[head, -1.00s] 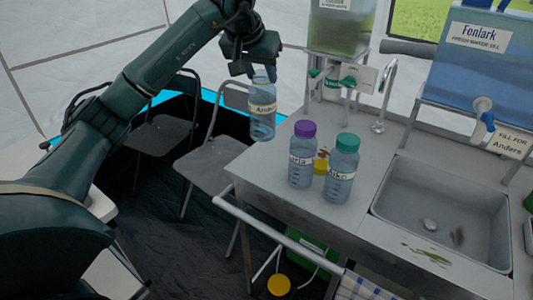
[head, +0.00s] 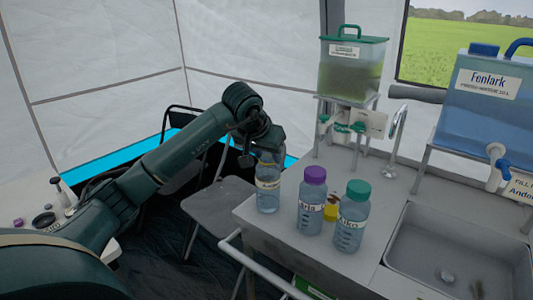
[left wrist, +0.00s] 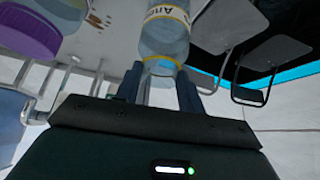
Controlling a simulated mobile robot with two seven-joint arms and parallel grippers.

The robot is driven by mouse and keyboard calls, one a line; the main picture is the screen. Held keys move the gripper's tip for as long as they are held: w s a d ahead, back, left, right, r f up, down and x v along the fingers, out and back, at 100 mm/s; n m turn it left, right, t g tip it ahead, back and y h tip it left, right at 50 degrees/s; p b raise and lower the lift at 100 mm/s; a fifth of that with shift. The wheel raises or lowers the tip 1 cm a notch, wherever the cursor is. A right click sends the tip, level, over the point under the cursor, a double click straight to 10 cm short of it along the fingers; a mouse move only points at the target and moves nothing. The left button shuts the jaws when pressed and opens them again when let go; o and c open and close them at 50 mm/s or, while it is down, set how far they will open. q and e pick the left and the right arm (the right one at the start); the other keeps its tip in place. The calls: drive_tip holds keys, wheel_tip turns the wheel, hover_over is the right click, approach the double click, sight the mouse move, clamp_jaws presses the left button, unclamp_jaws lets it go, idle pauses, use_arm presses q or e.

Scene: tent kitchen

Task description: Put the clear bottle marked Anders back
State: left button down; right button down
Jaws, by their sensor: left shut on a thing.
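The clear bottle marked Anders (head: 268,198) is upright at the left end of the steel counter (head: 285,262). I cannot tell whether its base touches the counter. My left gripper (head: 265,150) is shut on its upper end from above. In the left wrist view the bottle (left wrist: 165,35) shows its neck between the fingers (left wrist: 160,90) and part of its label. Just right of it stand a purple-capped bottle (head: 311,212) and a green-capped bottle (head: 350,225), both labelled. My right gripper is not in view.
A tank with murky green water (head: 350,78) and a tap (head: 397,135) stand behind. The blue Fenlark tank (head: 486,95) is at right above the sink (head: 450,250). A yellow thing (head: 331,208) sits behind the bottles. A folding chair (head: 212,205) is left of the counter.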

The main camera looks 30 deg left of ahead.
use_arm(q)
drive_tip(key=shift+f, duration=0.1)
drive_tip(key=c, duration=0.9)
unclamp_jaws()
drive_tip(key=shift+o, duration=0.2)
